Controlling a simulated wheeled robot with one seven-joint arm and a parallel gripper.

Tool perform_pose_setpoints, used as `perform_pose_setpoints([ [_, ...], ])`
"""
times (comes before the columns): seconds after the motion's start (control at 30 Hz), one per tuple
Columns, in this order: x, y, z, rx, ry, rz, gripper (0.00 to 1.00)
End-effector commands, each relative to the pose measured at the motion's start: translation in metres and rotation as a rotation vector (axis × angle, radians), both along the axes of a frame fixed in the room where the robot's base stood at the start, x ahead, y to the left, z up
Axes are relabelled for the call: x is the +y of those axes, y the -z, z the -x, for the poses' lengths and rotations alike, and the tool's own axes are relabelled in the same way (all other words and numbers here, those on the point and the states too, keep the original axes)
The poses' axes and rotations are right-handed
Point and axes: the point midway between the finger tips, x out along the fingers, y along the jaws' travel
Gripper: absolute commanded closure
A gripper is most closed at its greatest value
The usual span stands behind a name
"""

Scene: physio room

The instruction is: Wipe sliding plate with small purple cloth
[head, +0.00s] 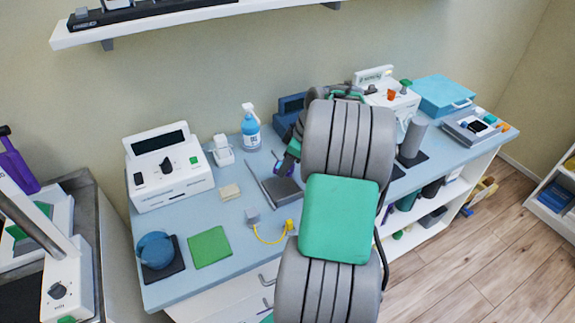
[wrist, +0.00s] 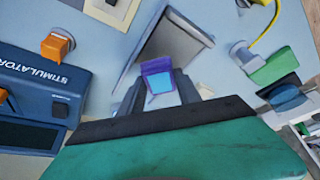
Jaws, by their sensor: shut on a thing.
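The small purple cloth (wrist: 157,68) is between the fingertips of my gripper (wrist: 160,88) in the wrist view. It looks folded, with a light blue patch facing the camera. In the head view a bit of purple shows at my gripper (head: 285,165). The sliding plate is a flat grey plate (head: 283,192) on the blue counter, with a thin rail along its left side. It also shows in the wrist view (wrist: 180,42), just beyond the cloth. I cannot tell whether the cloth touches it. My arm hides the counter to the right of the plate.
A green cloth (head: 210,247) and a blue round object (head: 155,250) lie near the front. A dark blue stimulator (wrist: 35,85) is close on the wrist view's left.

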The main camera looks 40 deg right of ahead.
Motion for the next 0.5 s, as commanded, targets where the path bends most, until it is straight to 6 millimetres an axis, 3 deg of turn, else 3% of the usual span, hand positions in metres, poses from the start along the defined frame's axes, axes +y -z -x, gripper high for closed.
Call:
perform_pose_setpoints([
  [0.5,0.005,-0.033,-0.003,-0.001,-0.009,0.000,0.98],
])
